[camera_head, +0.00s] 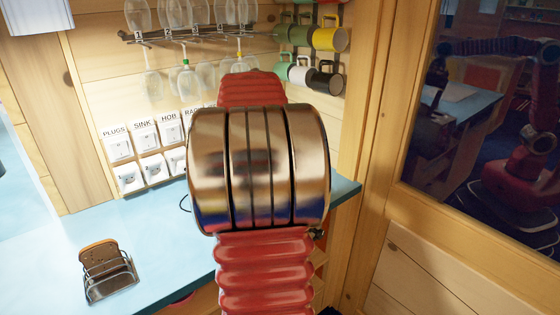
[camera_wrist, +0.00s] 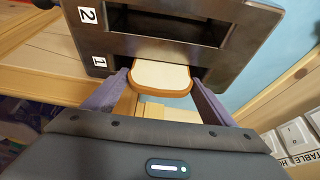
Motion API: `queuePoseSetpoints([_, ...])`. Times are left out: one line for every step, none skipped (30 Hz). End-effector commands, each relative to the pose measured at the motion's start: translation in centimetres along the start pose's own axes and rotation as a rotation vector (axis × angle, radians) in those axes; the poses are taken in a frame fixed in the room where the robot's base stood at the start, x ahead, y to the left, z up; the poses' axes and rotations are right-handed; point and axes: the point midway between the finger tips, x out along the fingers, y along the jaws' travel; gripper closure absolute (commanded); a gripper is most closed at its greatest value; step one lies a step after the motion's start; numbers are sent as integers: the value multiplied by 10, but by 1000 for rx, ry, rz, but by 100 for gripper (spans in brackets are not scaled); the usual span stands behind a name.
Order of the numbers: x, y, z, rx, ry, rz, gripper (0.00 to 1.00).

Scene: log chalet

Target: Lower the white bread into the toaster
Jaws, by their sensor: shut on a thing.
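The white bread (camera_wrist: 160,76), a pale slice with a brown crust, is between the two purple fingers of my gripper (camera_wrist: 160,84) in the wrist view. The gripper is shut on it. The toaster (camera_wrist: 112,66) is a dark metal body with two long slots, marked 1 and 2. The slice's far edge meets the dark opening of the slot marked 1; I cannot tell whether any of it is inside. In the head view the gripper, the white bread and the toaster do not show; my arm blocks the middle.
A metal rack (camera_head: 110,289) holding brown bread (camera_head: 100,257) stands on the blue counter (camera_head: 160,245). Labelled switches (camera_head: 145,138) line the wall, also at the wrist view's lower right (camera_wrist: 296,132). Glasses (camera_head: 195,78) and mugs (camera_head: 328,40) hang above. A dark window (camera_head: 460,130) is at right.

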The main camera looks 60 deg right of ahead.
Motion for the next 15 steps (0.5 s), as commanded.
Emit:
queuePoseSetpoints([2, 0, 1, 0, 0, 0, 31])
queuePoseSetpoints([3, 0, 1, 0, 0, 0, 31])
queuePoseSetpoints([5, 0, 2, 0, 0, 0, 31])
queuePoseSetpoints([6, 0, 3, 0, 0, 0, 31])
queuePoseSetpoints([7, 0, 3, 0, -1, 0, 31])
queuePoseSetpoints([9, 0, 4, 0, -1, 1, 31])
queuePoseSetpoints([10, 0, 4, 0, -1, 1, 31])
queuePoseSetpoints([11, 0, 5, 0, -1, 1, 31])
queuePoseSetpoints([12, 0, 5, 0, -1, 1, 31])
queuePoseSetpoints([13, 0, 6, 0, -2, 1, 31])
queuePoseSetpoints([14, 0, 6, 0, -2, 1, 31])
queuePoseSetpoints([15, 0, 7, 0, -3, 2, 31])
queuePoseSetpoints([16, 0, 7, 0, -4, 2, 31])
queuePoseSetpoints([17, 0, 8, 0, -4, 3, 31])
queuePoseSetpoints([18, 0, 8, 0, -5, 3, 31])
